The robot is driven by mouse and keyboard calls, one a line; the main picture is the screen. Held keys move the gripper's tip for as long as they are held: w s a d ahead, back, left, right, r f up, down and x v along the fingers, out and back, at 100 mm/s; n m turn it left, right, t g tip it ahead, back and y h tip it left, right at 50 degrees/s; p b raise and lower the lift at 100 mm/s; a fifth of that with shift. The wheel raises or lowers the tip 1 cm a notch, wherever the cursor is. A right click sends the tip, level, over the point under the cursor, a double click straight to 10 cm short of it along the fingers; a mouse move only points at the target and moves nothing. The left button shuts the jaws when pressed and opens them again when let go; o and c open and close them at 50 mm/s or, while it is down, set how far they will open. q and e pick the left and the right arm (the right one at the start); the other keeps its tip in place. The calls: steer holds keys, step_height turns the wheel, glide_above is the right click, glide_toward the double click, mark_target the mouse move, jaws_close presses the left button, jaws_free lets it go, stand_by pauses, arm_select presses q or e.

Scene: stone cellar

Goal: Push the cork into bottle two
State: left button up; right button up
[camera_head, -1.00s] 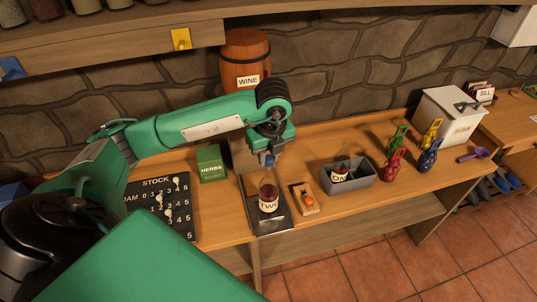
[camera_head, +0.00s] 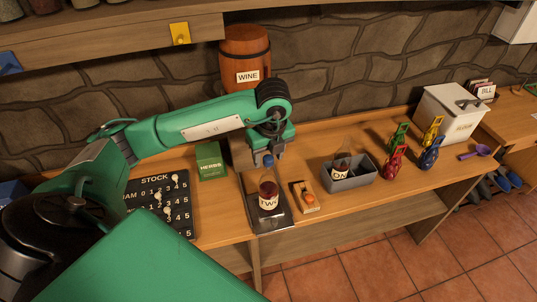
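Bottle two (camera_head: 268,195), dark with a white label reading "TWO", stands upright on a dark base plate (camera_head: 272,220) at the table's front edge. A grey upright (camera_head: 241,153) rises behind it. My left gripper (camera_head: 268,156) is behind and above the bottle, pointing down beside the upright. A small blue part (camera_head: 268,161) shows at its tip; I cannot tell whether the fingers are open or shut on it. I cannot make out a cork at the bottle's mouth. My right gripper is not in view.
A small wooden board with an orange piece (camera_head: 308,199) lies right of the base plate. A grey bin (camera_head: 352,183) holds another bottle (camera_head: 340,168). Several coloured clip-like objects (camera_head: 396,160) stand further right. The herbs box (camera_head: 210,162) and stock board (camera_head: 160,205) are at left.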

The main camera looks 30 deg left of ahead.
arm_select(q)
step_height(320, 180, up, 14)
steer(key=d, duration=0.1)
steer(key=shift+s+d+f+b, duration=0.15)
steer(key=shift+s+d+b, duration=0.1)
steer(key=shift+s+b, duration=0.15)
stand_by(0.3)
stand_by(0.4)
